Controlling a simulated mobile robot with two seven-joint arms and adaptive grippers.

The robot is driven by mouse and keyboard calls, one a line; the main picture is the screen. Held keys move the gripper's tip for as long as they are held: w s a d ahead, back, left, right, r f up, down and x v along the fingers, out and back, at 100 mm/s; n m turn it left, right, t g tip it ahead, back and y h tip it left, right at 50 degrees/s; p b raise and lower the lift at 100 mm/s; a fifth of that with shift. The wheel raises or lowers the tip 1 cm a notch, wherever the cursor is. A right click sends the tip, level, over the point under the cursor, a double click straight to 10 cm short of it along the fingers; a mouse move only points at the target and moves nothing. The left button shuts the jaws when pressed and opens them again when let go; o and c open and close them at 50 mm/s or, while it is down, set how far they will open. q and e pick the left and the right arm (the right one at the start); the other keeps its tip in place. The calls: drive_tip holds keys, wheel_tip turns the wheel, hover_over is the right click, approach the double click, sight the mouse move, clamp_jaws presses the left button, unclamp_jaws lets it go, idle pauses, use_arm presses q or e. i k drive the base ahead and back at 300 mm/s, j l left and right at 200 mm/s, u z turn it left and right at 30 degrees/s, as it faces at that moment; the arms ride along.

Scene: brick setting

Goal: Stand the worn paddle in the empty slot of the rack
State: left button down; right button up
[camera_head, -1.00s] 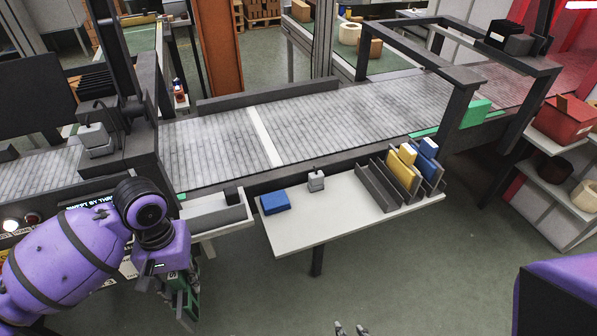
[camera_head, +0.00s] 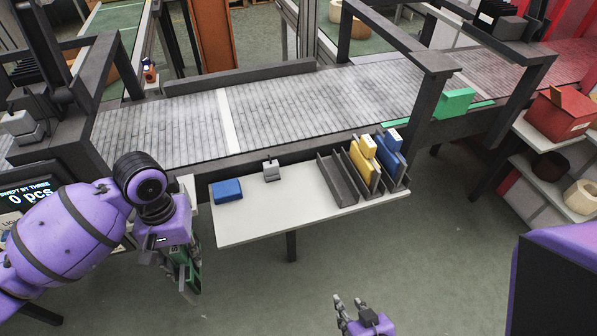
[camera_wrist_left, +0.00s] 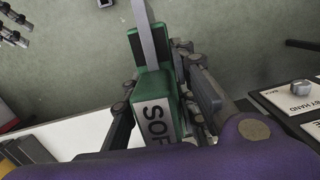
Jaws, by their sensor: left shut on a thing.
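My left gripper (camera_head: 182,272) is shut on a green paddle (camera_wrist_left: 150,50) with a grey strip and a white label reading "SOF", partly hidden by the fingers. It hangs over the floor, in front of the table's left end. The grey rack (camera_head: 335,182) stands on the right part of the white table. A yellow paddle (camera_head: 362,165) and a blue paddle (camera_head: 390,160) stand in its right slots. The left slot is empty. My right gripper (camera_head: 352,300) is open and empty over the floor at the bottom, well apart from the rack.
A blue block (camera_head: 227,190) and a small grey weight-like object (camera_head: 271,170) lie on the white table (camera_head: 270,220) left of the rack. The conveyor (camera_head: 290,110) runs behind it, with a dark frame (camera_head: 432,95) at right. Open floor lies in front.

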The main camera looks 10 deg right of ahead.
sight(336, 180)
drive_tip(key=l+u, duration=0.2)
drive_tip(key=l, duration=1.65)
